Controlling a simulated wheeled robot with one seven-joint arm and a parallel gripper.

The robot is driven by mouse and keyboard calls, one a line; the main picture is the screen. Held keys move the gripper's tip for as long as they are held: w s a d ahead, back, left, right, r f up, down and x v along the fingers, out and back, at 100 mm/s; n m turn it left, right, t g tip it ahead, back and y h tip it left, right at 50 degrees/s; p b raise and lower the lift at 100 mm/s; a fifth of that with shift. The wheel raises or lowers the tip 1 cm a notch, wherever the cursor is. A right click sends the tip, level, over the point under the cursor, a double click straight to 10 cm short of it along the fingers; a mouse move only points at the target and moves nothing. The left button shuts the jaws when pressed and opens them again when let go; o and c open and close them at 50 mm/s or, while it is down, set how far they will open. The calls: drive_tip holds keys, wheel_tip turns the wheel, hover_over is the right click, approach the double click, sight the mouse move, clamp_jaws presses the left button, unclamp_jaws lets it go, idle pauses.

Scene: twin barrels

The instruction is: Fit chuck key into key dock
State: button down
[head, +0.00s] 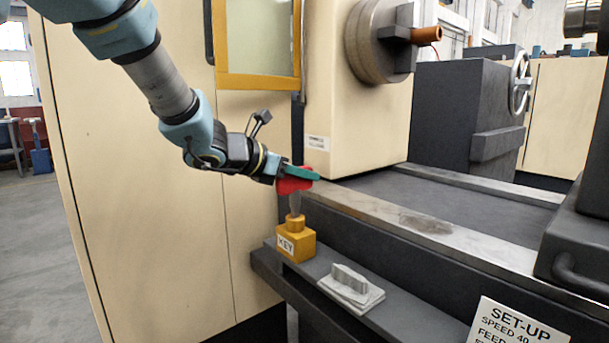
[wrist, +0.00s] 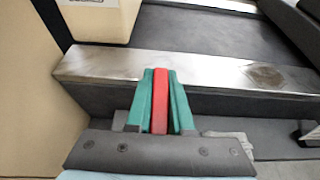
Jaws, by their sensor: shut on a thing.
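The chuck key has a red handle (head: 292,184) and a grey shank (head: 295,205) pointing down. My gripper (head: 300,174) is shut on the red handle from the left. In the wrist view the red handle (wrist: 160,100) sits between the two green fingers of my gripper (wrist: 160,90). The key dock (head: 296,242) is a yellow block marked KEY with a raised round collar on top. The shank stands upright over the collar. Its lower end meets the collar's top in the head view; I cannot tell how deep it goes in.
The dock stands at the left end of a dark ledge (head: 318,268) along the lathe. A SET-UP sign (head: 515,325) is at the lower right. The metal bed rail (head: 430,225) runs behind.

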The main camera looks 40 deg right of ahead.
drive_tip(key=shift+f+b, duration=0.9)
drive_tip(key=shift+b, duration=0.2)
drive_tip(key=c, duration=0.7)
unclamp_jaws()
drive_tip(key=v, duration=1)
drive_tip(key=shift+a+r+p, duration=0.2)
drive_tip(key=shift+a+p, duration=0.15)
